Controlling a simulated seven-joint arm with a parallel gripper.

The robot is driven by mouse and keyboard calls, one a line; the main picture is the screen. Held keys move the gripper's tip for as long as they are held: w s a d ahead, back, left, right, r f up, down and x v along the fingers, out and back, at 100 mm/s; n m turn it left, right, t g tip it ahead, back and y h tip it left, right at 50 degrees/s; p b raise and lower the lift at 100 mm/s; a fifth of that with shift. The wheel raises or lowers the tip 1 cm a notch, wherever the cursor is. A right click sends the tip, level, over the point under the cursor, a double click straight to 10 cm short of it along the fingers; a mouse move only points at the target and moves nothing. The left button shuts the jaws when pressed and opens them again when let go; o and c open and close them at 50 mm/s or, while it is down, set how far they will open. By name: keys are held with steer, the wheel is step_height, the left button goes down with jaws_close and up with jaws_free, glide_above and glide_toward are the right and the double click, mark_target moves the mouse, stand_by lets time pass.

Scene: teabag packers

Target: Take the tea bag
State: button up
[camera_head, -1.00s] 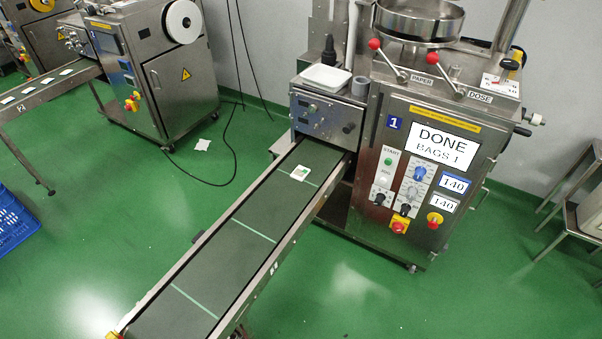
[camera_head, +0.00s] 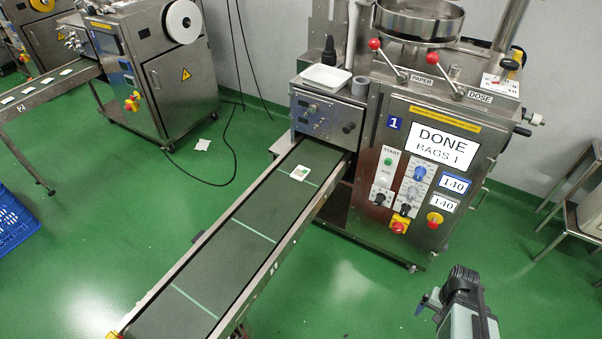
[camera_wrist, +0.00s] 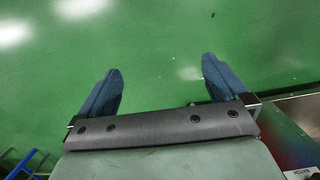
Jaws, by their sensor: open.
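A small white tea bag with a green mark (camera_head: 299,172) lies flat on the dark conveyor belt (camera_head: 213,262), near the belt's upper end beside machine 1. My gripper (camera_head: 428,303) shows at the lower right of the head view, over the floor and well apart from the tea bag. In the wrist view my gripper (camera_wrist: 160,82) has its two blue fingers wide apart with nothing between them, only green floor beyond. The tea bag is not in the wrist view.
Machine 1 (camera_head: 375,238) stands behind the belt, its display reading DONE, BAGS 1. A white tray (camera_head: 326,77) sits on it. A second machine (camera_head: 180,85) with bags on its belt is at the upper left. A blue crate (camera_head: 14,220) is at the left edge.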

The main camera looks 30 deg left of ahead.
steer(key=w+a+r+m+t, duration=0.1)
steer(key=w+a+r, duration=0.2)
steer(key=w, duration=0.3)
steer(key=w+a+r+m+t, duration=0.1)
steer(key=w+a+r, duration=0.25)
steer(key=w, duration=0.25)
steer(key=w+a+r+m, duration=0.2)
steer(key=w+a+r, duration=0.1)
steer(key=w+a, duration=0.3)
steer(key=w+a+r+m, duration=0.3)
steer(key=w+a, duration=0.1)
steer(key=a, duration=0.5)
steer(key=a+r+m, duration=0.3)
steer(key=a+r, duration=0.2)
steer(key=a, duration=0.9)
steer(key=a+r+m, duration=0.4)
steer(key=a, duration=1)
steer(key=a+r+m, duration=0.3)
steer(key=a+r, duration=0.2)
steer(key=a, duration=0.9)
glide_above(296, 170)
steer(key=f, duration=0.7)
steer(key=shift+s+d+f, duration=0.1)
steer(key=shift+s+f, duration=0.2)
steer(key=shift+f, duration=0.1)
steer(key=shift+w+f, duration=0.15)
steer(key=shift+f, duration=1.2)
steer(key=shift+w+f, duration=0.15)
steer(key=shift+f, duration=1.2)
steer(key=shift+c, duration=0.2)
